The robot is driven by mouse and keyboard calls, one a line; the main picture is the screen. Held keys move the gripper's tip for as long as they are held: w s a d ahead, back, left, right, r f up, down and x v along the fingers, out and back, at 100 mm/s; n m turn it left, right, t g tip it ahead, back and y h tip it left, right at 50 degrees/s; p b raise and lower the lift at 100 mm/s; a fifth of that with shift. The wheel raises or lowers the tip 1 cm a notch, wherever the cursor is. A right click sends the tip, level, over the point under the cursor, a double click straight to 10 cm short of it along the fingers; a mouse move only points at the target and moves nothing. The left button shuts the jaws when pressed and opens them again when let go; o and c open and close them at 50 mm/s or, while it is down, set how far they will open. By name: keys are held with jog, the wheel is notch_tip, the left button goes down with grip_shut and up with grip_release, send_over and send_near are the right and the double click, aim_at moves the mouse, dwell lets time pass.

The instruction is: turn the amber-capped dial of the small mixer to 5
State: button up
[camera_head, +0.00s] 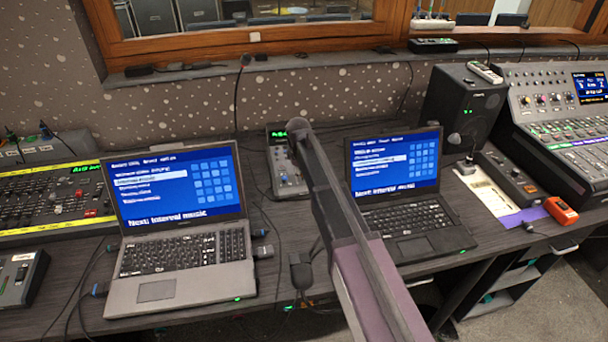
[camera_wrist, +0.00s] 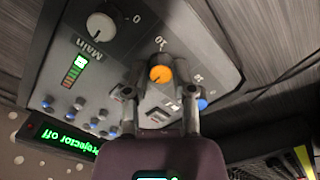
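The small mixer (camera_wrist: 215,45) is a grey panel that fills the upper part of the wrist view. Its amber-capped dial (camera_wrist: 160,73) sits near the middle, with a printed 10 beside it. The dial's exact setting is too small to read. My gripper (camera_wrist: 158,92) is open, with one finger on each side near the dial. I cannot tell whether either finger touches it. In the head view, the small mixer (camera_head: 286,178) stands between two laptops. My arm reaches over it and hides the dial; the fingertips are not clear there.
A white-capped Main knob (camera_wrist: 101,27) and several blue-capped knobs are close by on the panel. A green-lit "Projector off" display (camera_wrist: 62,138) adjoins it. The left laptop (camera_head: 185,250) and right laptop (camera_head: 410,220) flank the mixer. A speaker (camera_head: 462,112) stands further right.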

grip_shut()
jog(key=shift+w+m, duration=0.1)
jog(key=shift+m, duration=0.2)
jog(key=o, duration=0.8)
grip_release()
jog(key=shift+c, duration=0.2)
jog(key=shift+r, duration=0.1)
